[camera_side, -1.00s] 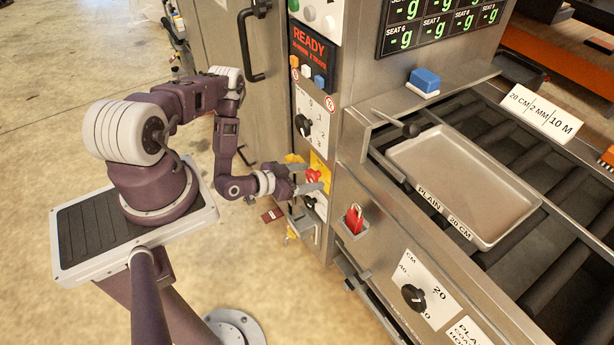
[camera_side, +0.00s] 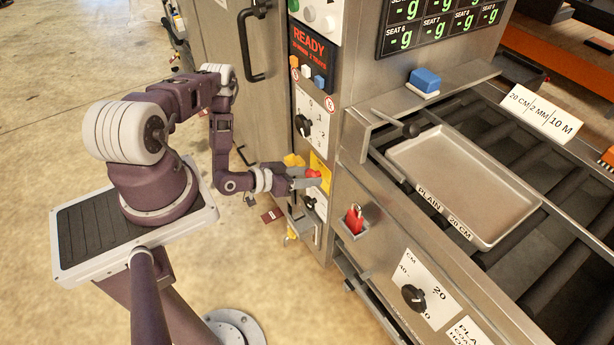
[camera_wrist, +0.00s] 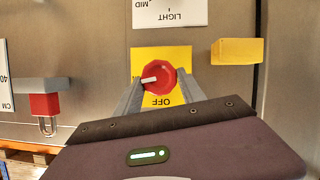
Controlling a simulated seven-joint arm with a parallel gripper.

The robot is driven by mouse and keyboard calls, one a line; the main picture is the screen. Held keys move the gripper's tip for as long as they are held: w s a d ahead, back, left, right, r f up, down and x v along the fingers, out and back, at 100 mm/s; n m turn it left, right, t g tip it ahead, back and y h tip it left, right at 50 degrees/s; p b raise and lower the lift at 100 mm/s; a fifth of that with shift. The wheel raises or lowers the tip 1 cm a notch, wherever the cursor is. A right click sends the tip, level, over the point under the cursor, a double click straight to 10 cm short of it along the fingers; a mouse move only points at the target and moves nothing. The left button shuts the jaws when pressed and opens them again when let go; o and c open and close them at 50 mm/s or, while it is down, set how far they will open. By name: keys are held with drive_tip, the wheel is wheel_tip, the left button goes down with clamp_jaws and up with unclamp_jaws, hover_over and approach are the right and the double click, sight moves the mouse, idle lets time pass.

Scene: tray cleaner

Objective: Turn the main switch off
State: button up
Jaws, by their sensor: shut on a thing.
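The main switch is a red round knob (camera_wrist: 158,76) with a white pointer mark, on a yellow plate (camera_wrist: 177,54) that reads OFF. In the wrist view its white mark points left and slightly down, and the picture is upside down. In the side view the red knob (camera_side: 313,173) shows at the machine's front panel. My gripper (camera_side: 305,178) is at the knob with its fingers on either side of it. In the wrist view my gripper (camera_wrist: 160,84) is shut on the knob, one finger at its left and one at its right.
A yellow block (camera_wrist: 237,51) sticks out beside the plate. A red padlock (camera_side: 354,219) hangs in a metal bracket to the right. A black knob (camera_side: 303,125) is above the switch. A silver tray (camera_side: 465,185) lies on the rollers.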

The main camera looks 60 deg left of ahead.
drive_tip(key=n+h, duration=0.2)
drive_tip(key=n, duration=0.1)
drive_tip(key=shift+a+f, duration=0.1)
drive_tip(key=shift+a, duration=0.2)
drive_tip(key=n+t+h, duration=0.1)
drive_tip(key=n, duration=0.1)
drive_tip(key=shift+a+f+n+h, duration=0.1)
drive_tip(key=shift+f+n+h, duration=0.05)
drive_tip(key=shift+n+h, duration=0.2)
drive_tip(key=shift+f+n+t+h, duration=0.15)
drive_tip(key=shift+n+t+h, duration=0.35)
drive_tip(key=shift+n, duration=1)
drive_tip(key=shift+f+n+t+h, duration=0.15)
drive_tip(key=shift+n+t+h, duration=0.35)
drive_tip(key=shift+n, duration=0.95)
drive_tip(key=o, duration=1.3)
